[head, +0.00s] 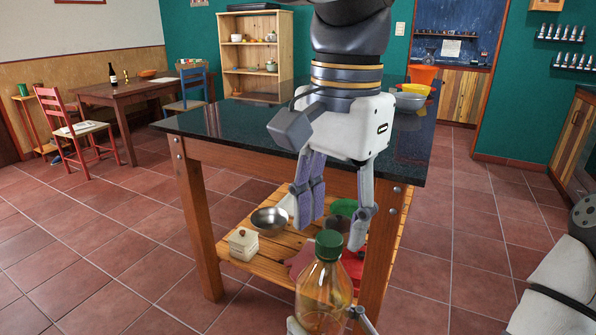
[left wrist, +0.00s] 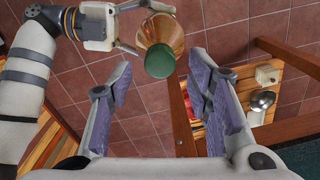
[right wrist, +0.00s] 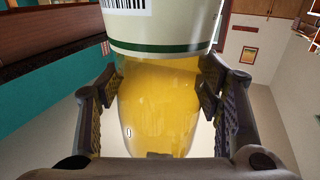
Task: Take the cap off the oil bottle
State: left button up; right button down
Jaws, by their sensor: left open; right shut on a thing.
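The oil bottle (head: 322,292) is clear with yellow-amber oil and stands upright at the bottom of the head view. Its green cap (head: 329,244) is on top. My left gripper (head: 331,228) points down, open and empty, with its fingertips near the cap. In the left wrist view the cap (left wrist: 159,62) appears between the spread fingers (left wrist: 160,75); contact does not show. My right gripper (head: 330,322) is shut on the bottle's lower part, mostly cut off by the frame. The right wrist view shows the bottle (right wrist: 160,100) between its fingers (right wrist: 158,80), with a white and green label.
A dark-topped table (head: 240,127) with a wooden lower shelf (head: 232,265) stands just behind the bottle. The shelf holds a metal bowl (head: 269,220) and a cream box (head: 243,243). Bowls (head: 408,101) stand on the tabletop.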

pick_arm(q)
notch_tip(320, 180, up, 2)
jog(key=shift+r, duration=0.2)
jog(key=m, duration=0.2)
jog(key=shift+s+d+r+m, duration=0.25)
jog(key=shift+s+r+m, duration=0.05)
jog(key=shift+s, duration=0.1)
jog(key=shift+c, duration=0.2)
jog(key=r+m, duration=0.1)
jog(key=m, duration=0.3)
jog(key=r+m, duration=0.1)
jog(key=m, duration=0.2)
jog(key=shift+w+a+r, duration=0.15)
jog(key=shift+w+r, duration=0.1)
jog(key=shift+r, duration=0.05)
jog(key=shift+a+f+m, duration=0.1)
jog(key=shift+m, duration=0.2)
notch_tip(320, 180, down, 7)
jog(key=shift+w+a+f, duration=0.1)
jog(key=shift+f, duration=0.1)
jog(key=shift+c, duration=0.5)
grip_shut()
jog(key=shift+n, duration=1.2)
